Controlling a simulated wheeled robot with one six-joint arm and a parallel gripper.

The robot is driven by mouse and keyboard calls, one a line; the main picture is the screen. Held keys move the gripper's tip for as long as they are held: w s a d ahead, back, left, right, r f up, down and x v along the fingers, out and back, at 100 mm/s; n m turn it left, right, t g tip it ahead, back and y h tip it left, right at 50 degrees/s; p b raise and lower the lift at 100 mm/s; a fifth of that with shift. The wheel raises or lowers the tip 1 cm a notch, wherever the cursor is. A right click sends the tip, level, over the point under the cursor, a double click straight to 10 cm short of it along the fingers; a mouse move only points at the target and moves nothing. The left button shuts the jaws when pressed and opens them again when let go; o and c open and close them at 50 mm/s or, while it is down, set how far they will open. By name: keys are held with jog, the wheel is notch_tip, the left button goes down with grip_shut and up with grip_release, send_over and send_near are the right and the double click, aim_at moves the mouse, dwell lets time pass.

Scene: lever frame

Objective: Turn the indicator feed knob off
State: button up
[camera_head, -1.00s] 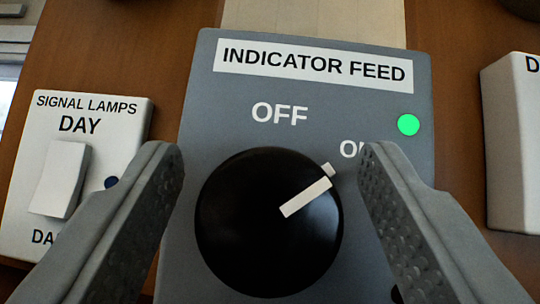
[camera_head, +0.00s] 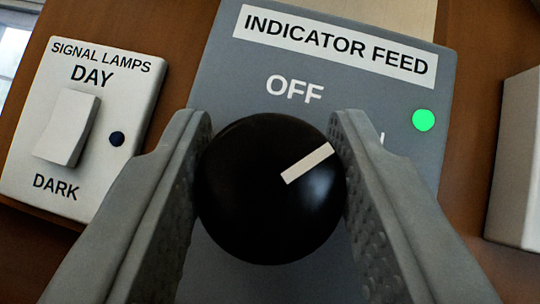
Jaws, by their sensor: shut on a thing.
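The indicator feed knob (camera_head: 265,205) is a round black knob with a white pointer bar (camera_head: 307,163). The bar points up and right, toward the ON mark, which my right finger mostly covers. The OFF mark (camera_head: 295,90) stands above the knob. The knob sits on the grey INDICATOR FEED box (camera_head: 225,75), whose green lamp (camera_head: 424,120) is lit at the upper right. My gripper (camera_head: 270,150) is shut on the knob, one finger against its left side and one against its right.
A white SIGNAL LAMPS box (camera_head: 140,85) with a rocker switch (camera_head: 67,128) and a dark lamp (camera_head: 117,139) is at the left. Another white box (camera_head: 515,170) is partly in view at the right edge. Brown wooden panel (camera_head: 475,60) lies between the boxes.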

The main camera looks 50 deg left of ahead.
jog(key=n+g, duration=0.5)
jog(key=n, duration=0.2)
jog(key=shift+w+g+y, duration=0.1)
jog(key=shift+g+y, duration=0.3)
jog(key=shift+n+g+h, duration=0.5)
jog(key=shift+n+g, duration=0.85)
jog(key=shift+n, duration=0.3)
jog(key=shift+n+g+h, duration=0.5)
jog(key=shift+n+g, duration=0.85)
jog(key=shift+n, duration=0.3)
jog(key=o, duration=1)
jog(key=v, duration=1.7)
jog(key=shift+d, duration=0.25)
